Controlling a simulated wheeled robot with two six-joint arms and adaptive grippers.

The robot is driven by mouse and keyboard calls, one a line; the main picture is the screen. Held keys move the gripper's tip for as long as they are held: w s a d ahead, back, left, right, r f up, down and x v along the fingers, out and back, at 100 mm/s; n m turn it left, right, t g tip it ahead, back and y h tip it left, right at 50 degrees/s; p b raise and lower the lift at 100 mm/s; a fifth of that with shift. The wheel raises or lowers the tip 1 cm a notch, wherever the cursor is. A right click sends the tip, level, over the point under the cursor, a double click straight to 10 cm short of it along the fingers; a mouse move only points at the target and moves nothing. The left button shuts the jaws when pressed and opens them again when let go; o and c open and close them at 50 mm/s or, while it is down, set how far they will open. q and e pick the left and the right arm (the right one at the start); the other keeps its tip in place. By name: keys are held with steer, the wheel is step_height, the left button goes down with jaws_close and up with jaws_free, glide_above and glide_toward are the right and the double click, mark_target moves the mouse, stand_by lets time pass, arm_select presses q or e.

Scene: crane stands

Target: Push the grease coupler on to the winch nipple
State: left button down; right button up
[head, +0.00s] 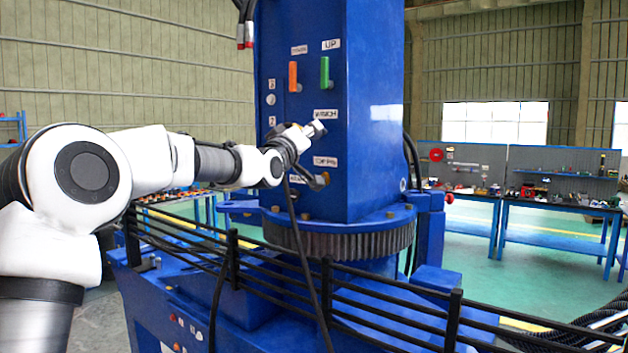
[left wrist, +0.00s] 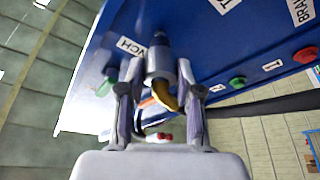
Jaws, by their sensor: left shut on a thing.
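My left gripper (head: 306,132) is at the blue crane column, just below the WINCH label (head: 325,114). In the left wrist view its two fingers are closed on the sides of the grease coupler (left wrist: 160,66), a silver cylinder with a bent brass-coloured piece (left wrist: 165,97) at its near end. The coupler's far end points at the panel, in line with a dark fitting (left wrist: 158,39) beside the WINCH label, which looks like the winch nipple. The two look close or touching; whether the coupler is seated cannot be told. My right gripper is not in view.
Orange (head: 293,76) and green (head: 325,72) handles are on the column (head: 365,100) above. A dark hose (head: 312,260) hangs down past the black railing (head: 340,290). A toothed ring (head: 345,245) surrounds the column's foot. Workbenches (head: 560,205) stand far right.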

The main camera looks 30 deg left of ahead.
arm_select(q)
steer(key=shift+w+r+p, duration=0.1)
steer(key=shift+w+p, duration=0.25)
steer(key=shift+w, duration=0.1)
steer(key=c, duration=0.7)
jaws_free()
steer(key=shift+d, duration=0.1)
steer(key=shift+s+f+b, duration=0.15)
steer(key=shift+f+b, duration=0.15)
steer(key=shift+b, duration=0.1)
steer(key=shift+b+v, duration=0.75)
steer(key=shift+b, duration=0.2)
steer(key=b+v, duration=0.3)
steer(key=shift+s+r, duration=0.1)
steer(key=shift+r, duration=0.05)
